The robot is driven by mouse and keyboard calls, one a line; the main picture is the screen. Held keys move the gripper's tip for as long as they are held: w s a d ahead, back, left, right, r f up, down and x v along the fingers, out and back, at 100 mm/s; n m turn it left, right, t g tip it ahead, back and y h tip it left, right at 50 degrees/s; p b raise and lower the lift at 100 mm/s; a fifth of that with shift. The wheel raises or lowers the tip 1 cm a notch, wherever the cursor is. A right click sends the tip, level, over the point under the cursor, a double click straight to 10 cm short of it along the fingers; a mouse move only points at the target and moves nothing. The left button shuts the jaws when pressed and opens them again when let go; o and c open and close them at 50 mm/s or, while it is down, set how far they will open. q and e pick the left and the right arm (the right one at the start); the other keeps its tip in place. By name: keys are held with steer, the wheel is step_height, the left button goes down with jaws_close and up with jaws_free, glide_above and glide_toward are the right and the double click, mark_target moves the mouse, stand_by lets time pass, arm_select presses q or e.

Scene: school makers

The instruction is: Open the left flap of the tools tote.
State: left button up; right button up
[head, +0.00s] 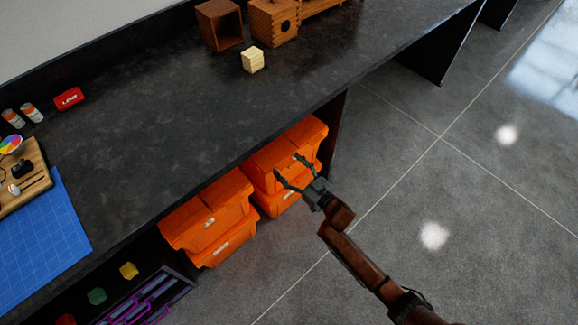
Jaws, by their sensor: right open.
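Orange totes with lids in two halves stand in two stacks under the dark counter. The left stack has an upper tote (202,222) on a lower tote (229,243). The right stack has an upper tote (308,135) on a lower tote (270,203). I cannot read their labels, so I cannot tell which is the tools tote. The lids look closed. My right gripper (287,165) is open and empty, with its fingers in front of the right stack's upper tote; I cannot tell whether they touch it. My left gripper is not in view.
The dark counter (170,120) overhangs the totes. A pale wooden block (252,59) and wooden boxes (272,22) stand on it. A blue mat (45,225) lies at the left. A purple rack (150,300) is below the counter. The grey floor (390,180) at right is clear.

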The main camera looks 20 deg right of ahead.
steer(key=c, duration=1.7)
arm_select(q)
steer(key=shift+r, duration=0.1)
